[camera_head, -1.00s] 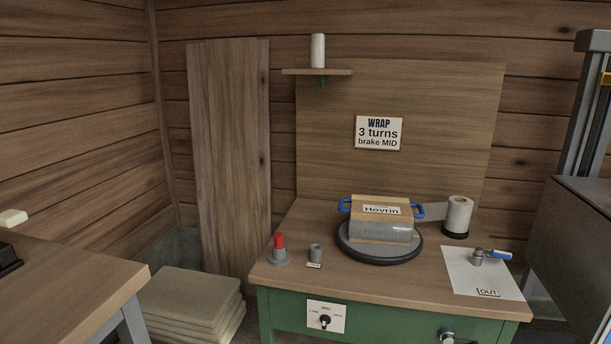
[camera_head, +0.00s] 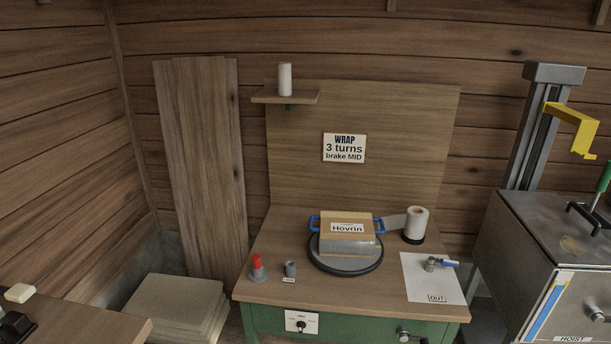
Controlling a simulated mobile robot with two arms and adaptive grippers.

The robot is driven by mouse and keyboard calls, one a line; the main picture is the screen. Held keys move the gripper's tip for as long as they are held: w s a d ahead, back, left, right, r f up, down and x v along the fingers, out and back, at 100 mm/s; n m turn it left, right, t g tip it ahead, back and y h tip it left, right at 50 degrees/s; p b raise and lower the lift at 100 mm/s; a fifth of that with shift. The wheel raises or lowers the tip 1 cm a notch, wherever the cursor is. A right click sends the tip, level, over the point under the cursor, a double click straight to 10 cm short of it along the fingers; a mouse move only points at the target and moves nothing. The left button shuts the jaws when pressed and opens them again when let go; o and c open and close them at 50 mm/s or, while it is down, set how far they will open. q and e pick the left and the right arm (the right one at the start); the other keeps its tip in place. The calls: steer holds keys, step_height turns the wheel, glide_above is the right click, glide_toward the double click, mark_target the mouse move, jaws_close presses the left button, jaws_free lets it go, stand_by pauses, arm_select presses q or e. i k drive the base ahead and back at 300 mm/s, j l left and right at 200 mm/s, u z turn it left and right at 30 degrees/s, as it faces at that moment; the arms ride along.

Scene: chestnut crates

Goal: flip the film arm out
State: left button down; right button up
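The film roll (camera_head: 415,223) stands upright on a dark base at the back right of the green bench. A strip of film (camera_head: 394,222) runs from it to the crate labelled Hovrin (camera_head: 347,243), which has blue handles and sits on the round turntable (camera_head: 345,266). A small grey pivot with a blue lever (camera_head: 440,263) stands on a white plate marked OUT (camera_head: 435,284) at the bench's right. The lever points right. I cannot tell which part is the film arm. Neither of my grippers is in view.
A red-topped button (camera_head: 257,266) and a small grey cup (camera_head: 290,268) stand at the bench's front left. A dial (camera_head: 301,323) and a crank (camera_head: 405,336) are on its green front. A hoist cabinet (camera_head: 560,235) stands close at the right. A wrap sign (camera_head: 344,148) hangs behind.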

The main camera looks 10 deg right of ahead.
mark_target(432, 260)
steer(key=i+l+z, duration=0.2)
steer(key=i+l, duration=0.4)
steer(key=l, duration=0.3)
steer(key=i+l+z, duration=0.25)
steer(key=i+l, duration=0.45)
steer(key=l, duration=0.1)
